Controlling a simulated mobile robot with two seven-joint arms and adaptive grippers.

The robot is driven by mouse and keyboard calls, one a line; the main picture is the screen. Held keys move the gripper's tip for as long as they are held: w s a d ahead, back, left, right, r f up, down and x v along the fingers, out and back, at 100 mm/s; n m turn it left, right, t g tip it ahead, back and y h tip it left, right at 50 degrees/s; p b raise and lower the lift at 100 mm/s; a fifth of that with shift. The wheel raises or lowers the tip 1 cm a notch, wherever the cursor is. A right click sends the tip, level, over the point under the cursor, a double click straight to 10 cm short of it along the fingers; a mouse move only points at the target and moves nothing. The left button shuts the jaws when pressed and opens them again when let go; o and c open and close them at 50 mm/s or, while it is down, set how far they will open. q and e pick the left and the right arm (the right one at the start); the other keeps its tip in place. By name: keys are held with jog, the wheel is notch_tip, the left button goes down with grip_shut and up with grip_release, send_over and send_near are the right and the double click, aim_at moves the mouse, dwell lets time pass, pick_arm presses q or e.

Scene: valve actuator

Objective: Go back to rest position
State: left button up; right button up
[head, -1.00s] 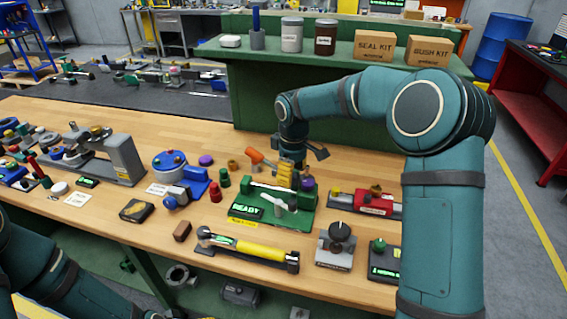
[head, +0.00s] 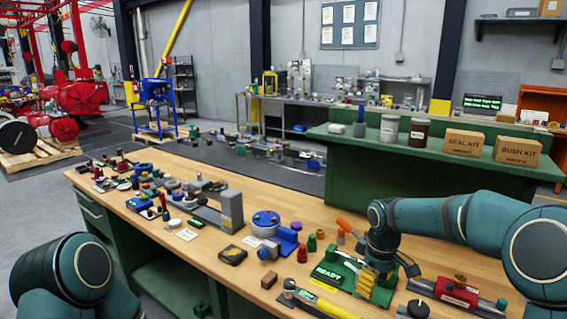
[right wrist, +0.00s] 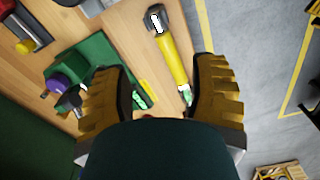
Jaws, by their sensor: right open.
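My right gripper (head: 367,281) is open and empty. In the head view it shows in front of the right part of the green fixture (head: 322,285), whose display reads READY. The right wrist view shows its two yellow-padded fingers (right wrist: 163,95) spread wide with nothing held between them. Beyond them lie part of the green fixture (right wrist: 95,52) and a tool with a yellow handle (right wrist: 173,60) on the bench. My left arm shows only as a rounded link at the lower left of the head view. My left gripper is out of view.
The wooden bench (head: 215,262) carries a grey vise-like block (head: 228,208), a blue round device (head: 266,222), an orange-handled tool (head: 345,227) and a red part (head: 458,292). A green raised shelf (head: 372,150) with kit boxes stands behind.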

jog(key=s+a+f+m+y+b, duration=0.1)
jog(key=s+a+f, duration=0.25)
jog(key=f, duration=0.45)
jog(key=s+a+f+m+y, duration=0.2)
jog(key=a+f, duration=0.2)
jog(key=f, duration=0.4)
jog(key=s+a+f+m+t+b, duration=0.1)
jog(key=s+a+f+m, duration=0.1)
jog(key=s+f, duration=0.4)
jog(key=s+a+f+m, duration=0.2)
jog(key=s+f+m, duration=0.3)
jog(key=s, duration=0.6)
jog(key=shift+s+a+f+t+y+b, duration=0.15)
jog(key=shift+s+f+t+y+b, duration=0.2)
jog(key=shift+f, duration=0.25)
